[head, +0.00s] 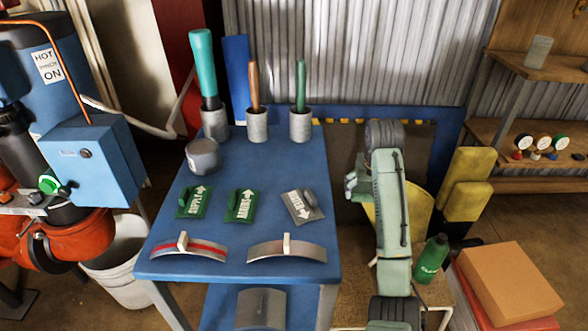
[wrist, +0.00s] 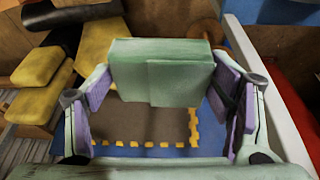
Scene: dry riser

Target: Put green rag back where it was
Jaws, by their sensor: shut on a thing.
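The green rag (wrist: 160,72) shows in the wrist view as a pale green folded block. It lies between the purple pads of my gripper (wrist: 162,86), which is shut on it. The pads press on its left and right sides. It is held in the air over a dark panel with a yellow-dashed edge. In the head view my arm stands to the right of the blue table, and I cannot make out the rag or the fingertips clearly there.
The blue table (head: 233,271) holds cups with upright tools, a grey jar (head: 203,158), green and grey signs and two curved pieces. A green bottle (head: 431,258) and a cardboard box (head: 509,290) are at the right. Yellow pads (head: 470,192) stand behind my arm.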

